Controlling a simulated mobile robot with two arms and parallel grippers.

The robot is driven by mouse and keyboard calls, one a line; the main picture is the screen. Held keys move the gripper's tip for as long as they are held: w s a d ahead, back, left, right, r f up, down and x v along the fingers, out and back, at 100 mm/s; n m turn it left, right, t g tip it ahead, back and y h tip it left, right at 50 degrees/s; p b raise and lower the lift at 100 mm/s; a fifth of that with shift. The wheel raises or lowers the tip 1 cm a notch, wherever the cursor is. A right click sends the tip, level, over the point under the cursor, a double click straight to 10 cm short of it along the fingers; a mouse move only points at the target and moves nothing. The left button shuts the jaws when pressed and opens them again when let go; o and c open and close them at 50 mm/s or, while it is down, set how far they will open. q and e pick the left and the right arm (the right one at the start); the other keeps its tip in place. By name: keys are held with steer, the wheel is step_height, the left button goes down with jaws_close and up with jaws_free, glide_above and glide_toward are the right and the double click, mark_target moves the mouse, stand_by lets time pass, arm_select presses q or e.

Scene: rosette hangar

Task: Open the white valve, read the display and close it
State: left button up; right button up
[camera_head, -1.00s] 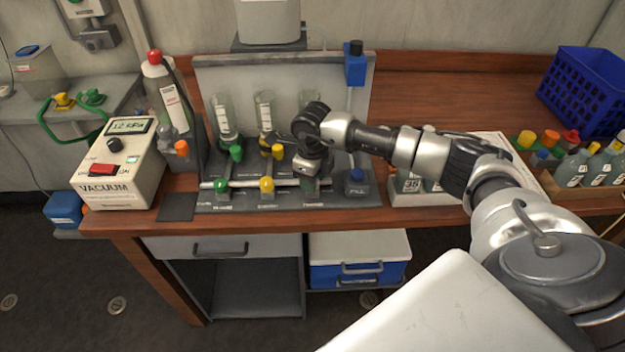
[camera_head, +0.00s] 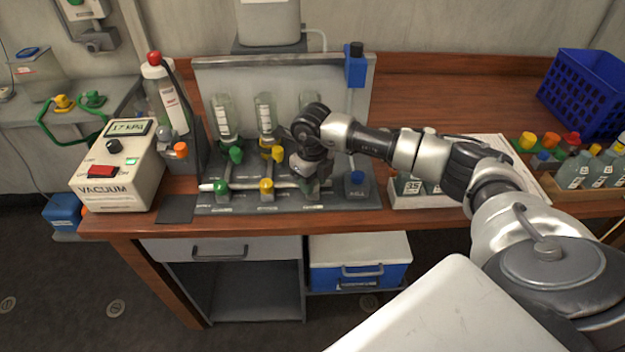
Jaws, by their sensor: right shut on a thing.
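The filter manifold (camera_head: 215,204) stands on the wooden bench with three upright bottles. Green (camera_head: 222,187) and yellow (camera_head: 266,184) valves sit on its front pipe. My right gripper (camera_head: 314,182) is at the third, right-hand station, pointing down and shut. The white valve there is hidden behind the gripper, so its handle angle cannot be told. The display (camera_head: 128,128) on the white vacuum box (camera_head: 125,180) is lit and appears to read 17 kPa. My left gripper is out of view.
A wash bottle with a red cap (camera_head: 168,95) stands left of the manifold.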

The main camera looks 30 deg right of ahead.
steer(key=shift+r, duration=0.1)
steer(key=o, duration=0.9)
step_height(320, 180, up, 11)
steer(key=shift+f+b, duration=0.15)
steer(key=shift+b, duration=0.7)
